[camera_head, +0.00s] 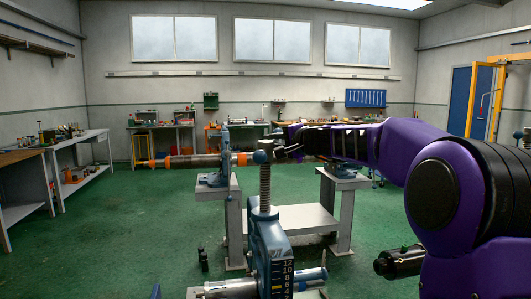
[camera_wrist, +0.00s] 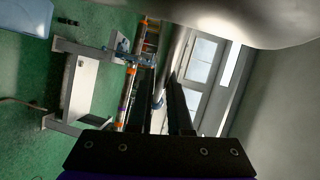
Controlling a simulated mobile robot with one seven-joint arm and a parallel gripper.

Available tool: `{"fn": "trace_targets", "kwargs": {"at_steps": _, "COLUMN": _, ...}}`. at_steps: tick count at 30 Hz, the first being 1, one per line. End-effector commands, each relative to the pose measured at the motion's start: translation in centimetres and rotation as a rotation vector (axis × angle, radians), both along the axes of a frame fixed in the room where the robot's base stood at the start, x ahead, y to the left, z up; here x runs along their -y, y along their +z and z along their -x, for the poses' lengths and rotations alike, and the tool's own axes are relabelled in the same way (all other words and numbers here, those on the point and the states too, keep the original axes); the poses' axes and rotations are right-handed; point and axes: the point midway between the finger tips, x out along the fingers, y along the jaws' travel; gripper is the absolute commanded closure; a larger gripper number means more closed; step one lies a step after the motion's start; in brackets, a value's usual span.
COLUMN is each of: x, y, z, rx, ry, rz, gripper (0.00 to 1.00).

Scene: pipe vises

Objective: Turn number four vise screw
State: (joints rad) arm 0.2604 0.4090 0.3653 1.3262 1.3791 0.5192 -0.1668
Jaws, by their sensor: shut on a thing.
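A blue pipe vise (camera_head: 263,235) with a number scale stands in the near foreground of the head view. My gripper (camera_head: 283,152) comes in from the right, beside that top end. In the wrist view, my gripper's two black fingers (camera_wrist: 161,98) flank a grey metal rod (camera_wrist: 174,55) with a blue end, and are shut on it. The rod looks like the screw's handle bar. I see no vise number, so I cannot tell which is number four.
Behind, another blue vise (camera_head: 213,181) stands on a grey stand, near a pipe with orange parts (camera_head: 193,161). A further vise (camera_head: 344,170) is on the right stand. Grey workbenches (camera_head: 97,145) line the left. Green floor (camera_head: 130,220) is open at left.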

Motion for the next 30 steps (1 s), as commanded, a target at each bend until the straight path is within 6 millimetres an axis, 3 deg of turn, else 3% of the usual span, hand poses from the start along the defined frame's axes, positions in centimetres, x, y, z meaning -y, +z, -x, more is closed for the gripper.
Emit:
{"fn": "trace_targets", "kwargs": {"at_steps": 14, "x": 1.12, "y": -0.01, "z": 0.13, "rx": 0.000, "ry": -0.079, "rz": -0.002, "gripper": 1.00}}
{"fn": "trace_targets", "kwargs": {"at_steps": 15, "x": 1.13, "y": -0.01, "z": 0.14, "rx": 0.000, "ry": -0.079, "rz": -0.001, "gripper": 0.81}}
{"fn": "trace_targets", "kwargs": {"at_steps": 20, "x": 1.08, "y": 0.02, "z": 0.14, "rx": 0.000, "ry": -0.078, "rz": -0.001, "gripper": 0.54}}
{"fn": "trace_targets", "kwargs": {"at_steps": 30, "x": 1.02, "y": 0.05, "z": 0.17, "rx": 0.000, "ry": -0.075, "rz": -0.002, "gripper": 0.54}}
